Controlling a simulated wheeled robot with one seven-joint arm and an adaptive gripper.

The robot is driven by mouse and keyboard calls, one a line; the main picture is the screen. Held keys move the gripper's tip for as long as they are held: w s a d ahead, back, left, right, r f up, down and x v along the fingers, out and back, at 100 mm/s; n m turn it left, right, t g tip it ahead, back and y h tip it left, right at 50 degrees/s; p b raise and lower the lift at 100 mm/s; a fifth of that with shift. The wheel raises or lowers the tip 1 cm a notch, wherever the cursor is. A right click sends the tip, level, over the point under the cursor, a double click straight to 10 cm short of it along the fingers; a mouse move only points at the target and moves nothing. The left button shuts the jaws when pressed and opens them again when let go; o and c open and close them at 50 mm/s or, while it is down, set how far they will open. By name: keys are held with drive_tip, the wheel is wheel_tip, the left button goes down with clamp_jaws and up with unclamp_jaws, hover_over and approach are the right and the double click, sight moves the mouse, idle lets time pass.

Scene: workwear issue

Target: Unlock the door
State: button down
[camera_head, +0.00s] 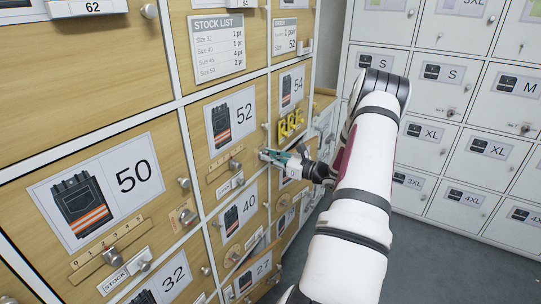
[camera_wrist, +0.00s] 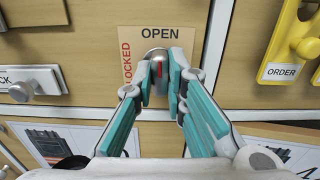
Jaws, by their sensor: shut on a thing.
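My gripper (camera_head: 272,156) is at the lower right corner of the wooden door marked 52 (camera_head: 217,155). In the wrist view my gripper (camera_wrist: 164,80) has its teal-padded fingers closed on a round metal lock knob (camera_wrist: 157,54). The knob sits on a tan plate (camera_wrist: 183,35) printed OPEN along the top and LOCKED in red up the left side. A red line on the knob shows upright between the fingers; part of the knob is hidden by them. In the head view my gripper hides the knob.
A knob with a STOCK plate (camera_wrist: 35,81) is left of the lock. A yellow piece with an ORDER tag (camera_wrist: 283,72) is at right. Doors marked 50 (camera_head: 150,155) and 40 (camera_head: 225,222) are close by. White lockers (camera_head: 470,120) stand at right; grey floor (camera_head: 440,265) is clear.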

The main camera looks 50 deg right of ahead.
idle(0.3)
drive_tip(key=c, duration=1.6)
unclamp_jaws()
drive_tip(key=s, duration=1.2)
drive_tip(key=shift+d, duration=0.45)
drive_tip(key=shift+w, duration=0.1)
